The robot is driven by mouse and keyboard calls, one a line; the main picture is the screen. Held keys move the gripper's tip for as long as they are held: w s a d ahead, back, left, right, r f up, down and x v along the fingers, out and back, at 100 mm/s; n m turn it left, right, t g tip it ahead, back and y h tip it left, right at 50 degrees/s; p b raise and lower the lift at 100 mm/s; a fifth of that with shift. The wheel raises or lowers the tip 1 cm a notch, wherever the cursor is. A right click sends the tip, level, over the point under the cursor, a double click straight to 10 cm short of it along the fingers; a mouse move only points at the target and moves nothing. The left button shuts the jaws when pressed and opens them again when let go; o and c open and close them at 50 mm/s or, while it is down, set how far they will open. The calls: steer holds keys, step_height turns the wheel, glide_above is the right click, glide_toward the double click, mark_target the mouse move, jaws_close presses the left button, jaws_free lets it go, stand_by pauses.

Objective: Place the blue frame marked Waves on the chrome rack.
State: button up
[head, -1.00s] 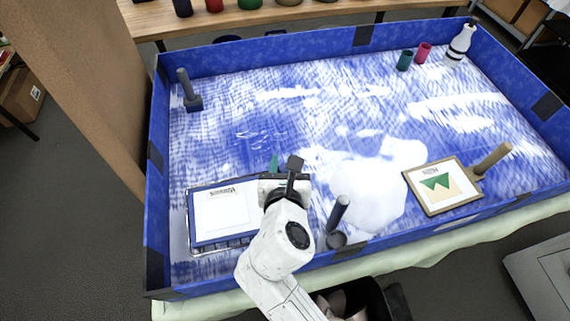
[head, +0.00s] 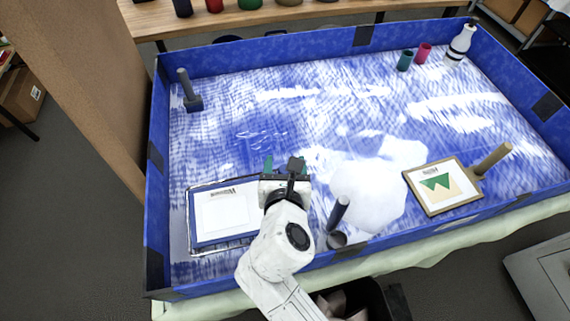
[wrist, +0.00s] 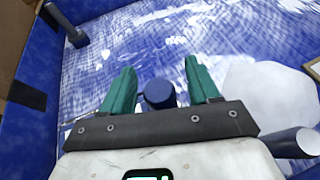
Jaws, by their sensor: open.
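The blue frame (head: 194,217) lies at the front left of the tray, upside down to my view; its label is too small to read surely. It lies over the chrome rack (head: 222,251), whose thin rim shows along the edges. My gripper (head: 286,160) is at the frame's right side, with its green fingers spread. In the wrist view my gripper (wrist: 160,68) is open, with a round blue handle end (wrist: 158,94) between the fingers, apart from both. The rest of the frame is mostly hidden there behind my gripper.
A wood-handled frame (head: 436,187) with a green picture lies at the right. A dark upright handle (head: 338,214) stands close right of my arm. A white patch (head: 370,190) lies beside it. Blue walls (head: 350,265) edge the tray. Its middle is clear.

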steer(key=v, duration=1.2)
steer(key=shift+f, duration=0.1)
